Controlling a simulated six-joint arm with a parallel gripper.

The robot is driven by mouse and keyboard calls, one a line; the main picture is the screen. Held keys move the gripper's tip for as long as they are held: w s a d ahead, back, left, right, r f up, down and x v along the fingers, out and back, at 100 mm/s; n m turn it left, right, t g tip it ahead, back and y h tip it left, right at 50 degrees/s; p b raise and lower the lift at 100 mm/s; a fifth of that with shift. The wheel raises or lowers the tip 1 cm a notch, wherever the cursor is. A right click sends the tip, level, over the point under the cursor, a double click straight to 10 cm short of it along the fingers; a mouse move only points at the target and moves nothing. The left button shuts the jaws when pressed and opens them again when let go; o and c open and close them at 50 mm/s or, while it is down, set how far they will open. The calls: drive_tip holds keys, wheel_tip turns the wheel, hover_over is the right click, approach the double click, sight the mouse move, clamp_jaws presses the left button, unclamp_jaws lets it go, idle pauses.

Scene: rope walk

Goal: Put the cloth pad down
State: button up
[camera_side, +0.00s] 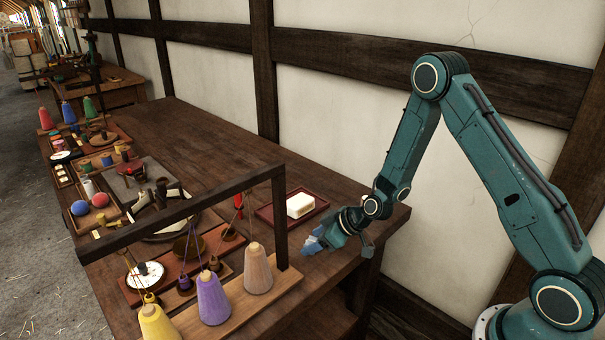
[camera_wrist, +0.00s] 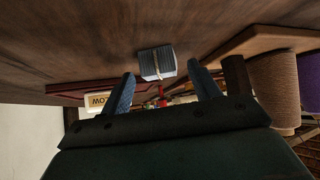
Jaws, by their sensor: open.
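The cloth pad (camera_wrist: 157,63) is a pale blue-grey folded bundle with a light band around it. In the wrist view it rests against the brown table top, just past and between my fingertips. My gripper (camera_wrist: 160,76) is open, with one blue finger on each side and a gap showing beside the pad. In the side view my gripper (camera_side: 316,240) is low at the table's right front corner. There the blue fingers and the pad blend together, so I cannot tell them apart.
A dark red tray (camera_side: 263,213) with a white block (camera_side: 300,205) lies just behind my gripper. A wooden frame (camera_side: 280,225) with tan (camera_side: 258,268), purple (camera_side: 213,300) and yellow cones stands to the left. Bare table (camera_side: 190,135) lies farther back.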

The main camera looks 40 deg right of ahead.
drive_tip(key=v, duration=1.2)
drive_tip(key=shift+r, duration=0.2)
idle(0.5)
drive_tip(key=s+a+r+g+h, duration=0.1)
drive_tip(key=s+a+r, duration=0.1)
drive_tip(key=s+r, duration=0.35)
drive_tip(key=s+a+r+g, duration=0.1)
drive_tip(key=s+a+r, duration=0.1)
drive_tip(key=r, duration=0.6)
drive_tip(key=s+r+m+h, duration=0.1)
drive_tip(key=s+r+m, duration=0.1)
drive_tip(key=s+r, duration=0.2)
drive_tip(key=s+r+m+h, duration=0.1)
drive_tip(key=s+r, duration=0.3)
drive_tip(key=s, duration=0.7)
drive_tip(key=shift+s+m+g, duration=0.35)
drive_tip(key=shift+m+g, duration=0.05)
drive_tip(key=shift+m, duration=0.3)
